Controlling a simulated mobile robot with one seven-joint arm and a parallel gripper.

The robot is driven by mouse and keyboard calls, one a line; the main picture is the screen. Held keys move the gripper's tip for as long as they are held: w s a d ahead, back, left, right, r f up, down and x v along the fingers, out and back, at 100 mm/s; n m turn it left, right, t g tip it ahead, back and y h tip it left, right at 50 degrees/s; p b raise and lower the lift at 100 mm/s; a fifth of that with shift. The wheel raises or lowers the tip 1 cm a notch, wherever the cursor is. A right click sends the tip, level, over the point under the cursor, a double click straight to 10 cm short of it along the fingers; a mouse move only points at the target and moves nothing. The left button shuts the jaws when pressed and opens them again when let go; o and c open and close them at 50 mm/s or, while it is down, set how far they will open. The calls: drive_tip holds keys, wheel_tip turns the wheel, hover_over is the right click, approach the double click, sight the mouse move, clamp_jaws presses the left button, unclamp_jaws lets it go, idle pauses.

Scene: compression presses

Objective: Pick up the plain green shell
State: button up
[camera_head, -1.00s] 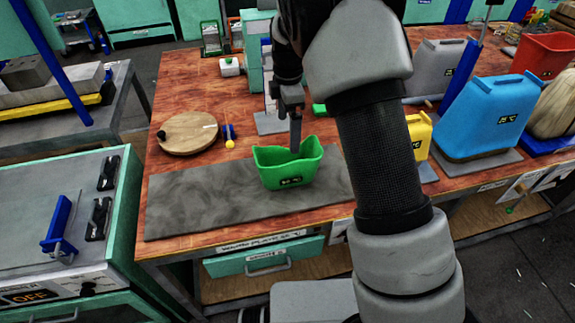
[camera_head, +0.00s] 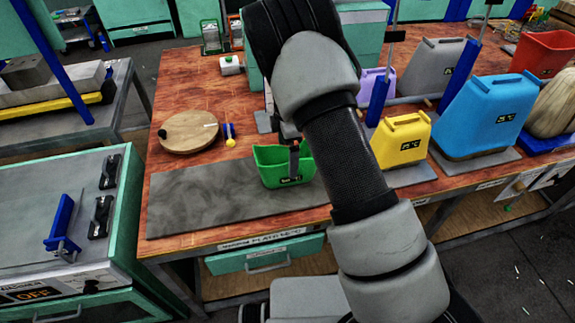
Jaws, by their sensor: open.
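The plain green shell (camera_head: 269,166) is an open-topped, bin-like piece with a wavy rim and a small dark label low on its front. It stands upright on the grey plate (camera_head: 190,205) on the wooden bench. My gripper (camera_head: 294,160) is open and points down at the shell's right half. One finger overlaps the shell's near wall in the picture; whether it touches, or the wall is between the fingers, I cannot tell. My arm covers the area just right of the shell.
A round wooden board (camera_head: 188,132) and a small yellow-tipped tool (camera_head: 230,140) lie to the left. A yellow shell (camera_head: 401,142), a blue shell (camera_head: 485,115) and a purple shell (camera_head: 376,84) stand to the right. The grey plate is bare left of the green shell.

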drive_tip(key=c, duration=1.2)
drive_tip(key=shift+o, duration=0.2)
drive_tip(key=shift+r, duration=0.1)
